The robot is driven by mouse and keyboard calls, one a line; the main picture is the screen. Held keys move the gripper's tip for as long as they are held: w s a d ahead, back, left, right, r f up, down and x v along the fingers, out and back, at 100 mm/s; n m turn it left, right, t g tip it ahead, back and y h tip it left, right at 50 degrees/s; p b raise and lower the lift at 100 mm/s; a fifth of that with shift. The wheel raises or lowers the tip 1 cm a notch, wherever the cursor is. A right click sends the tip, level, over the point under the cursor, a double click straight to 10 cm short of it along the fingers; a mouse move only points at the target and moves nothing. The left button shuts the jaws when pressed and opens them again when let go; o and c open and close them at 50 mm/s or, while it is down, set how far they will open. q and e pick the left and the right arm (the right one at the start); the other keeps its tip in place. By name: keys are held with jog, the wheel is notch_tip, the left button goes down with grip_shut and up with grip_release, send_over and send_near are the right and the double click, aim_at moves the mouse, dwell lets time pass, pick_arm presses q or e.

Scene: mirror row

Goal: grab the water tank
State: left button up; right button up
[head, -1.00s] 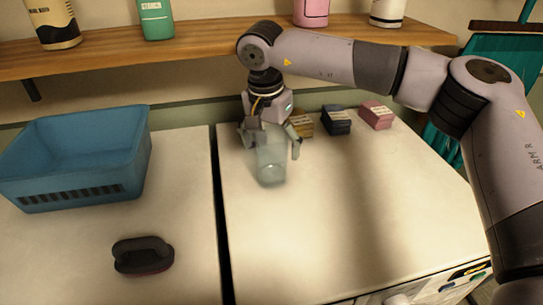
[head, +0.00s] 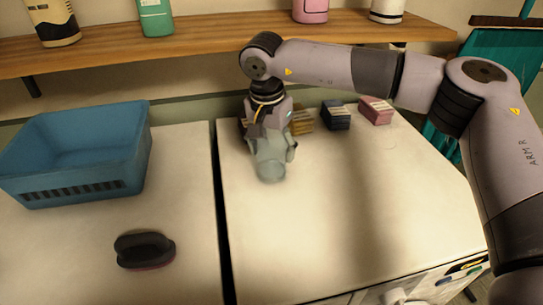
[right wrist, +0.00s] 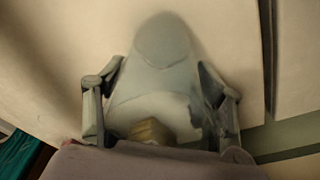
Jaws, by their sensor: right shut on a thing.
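The water tank (head: 271,171) is a pale, translucent grey container at the back left of the right-hand white top. My right gripper (head: 271,148) is above and around it, shut on it. In the right wrist view the tank (right wrist: 165,50) lies between the two fingers, one on each side. I cannot tell whether its base touches the white top. My left gripper is not in view.
Yellow (head: 303,119), blue (head: 336,116) and pink (head: 376,111) boxes stand behind and right of the tank. A blue basket (head: 75,155) and a dark brush (head: 145,250) sit on the left top. A wooden shelf (head: 215,44) with bottles runs behind. The right top's front is clear.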

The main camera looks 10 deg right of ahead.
jog(key=c, duration=0.4)
jog(key=shift+r, duration=0.15)
jog(key=shift+r+b, duration=0.8)
jog(key=shift+r, duration=0.6)
jog(key=shift+s+r, duration=0.15)
jog(key=shift+s, duration=0.05)
jog(key=shift+s+b, duration=3)
jog(key=shift+s, duration=5.75)
